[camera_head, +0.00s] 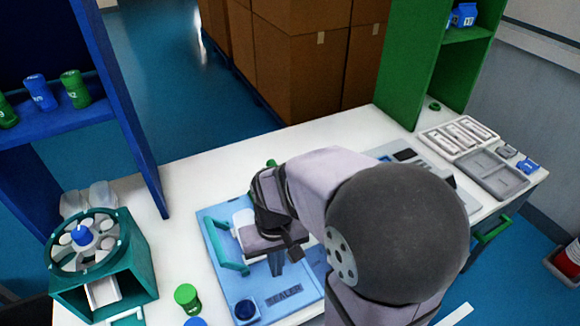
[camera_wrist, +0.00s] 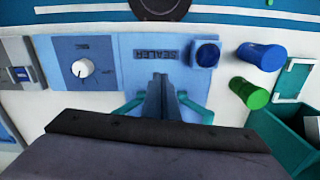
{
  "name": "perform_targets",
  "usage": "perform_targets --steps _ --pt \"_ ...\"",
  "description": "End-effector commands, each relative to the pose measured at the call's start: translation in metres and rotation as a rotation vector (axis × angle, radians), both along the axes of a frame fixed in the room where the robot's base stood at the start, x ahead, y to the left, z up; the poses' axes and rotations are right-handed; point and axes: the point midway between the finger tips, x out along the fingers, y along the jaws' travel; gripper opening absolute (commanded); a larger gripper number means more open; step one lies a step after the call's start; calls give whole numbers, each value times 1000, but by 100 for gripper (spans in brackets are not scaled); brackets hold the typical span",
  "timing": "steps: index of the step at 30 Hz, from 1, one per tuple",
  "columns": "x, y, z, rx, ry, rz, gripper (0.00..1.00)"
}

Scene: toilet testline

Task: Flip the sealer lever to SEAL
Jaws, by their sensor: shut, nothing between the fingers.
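The sealer (camera_head: 215,268) is a light-blue plate-like station on the white bench, marked SEALER; in the wrist view its label panel (camera_wrist: 130,50) is ahead of my fingers. A teal bar-shaped lever (camera_head: 226,248) stands on its left part; in the wrist view, teal arms (camera_wrist: 196,108) show on both sides of my fingers, with the middle hidden. A dark-blue round button (camera_head: 245,309) sits at the front corner. My gripper (camera_head: 277,266) is shut and empty, pointing down over the sealer, right of the lever's visible bar. I cannot tell whether it touches the lever. No SEAL mark is readable.
A teal stand with a round carousel (camera_head: 88,245) is on the left. A green cup (camera_head: 187,298) and a blue one (camera_head: 195,322) stand beside the sealer. A white dial (camera_wrist: 82,68) is on a neighbouring panel. Grey trays (camera_head: 494,172) lie far right.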

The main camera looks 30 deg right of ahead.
Motion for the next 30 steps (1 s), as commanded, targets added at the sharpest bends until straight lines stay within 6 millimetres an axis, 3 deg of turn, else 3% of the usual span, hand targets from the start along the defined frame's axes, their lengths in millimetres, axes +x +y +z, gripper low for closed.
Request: perform_targets --steps 15,24,30 --pt "133 -54 59 60 50 -507 0" --pt "192 -101 80 104 87 -794 0" --pt "220 -135 88 132 114 -976 0"
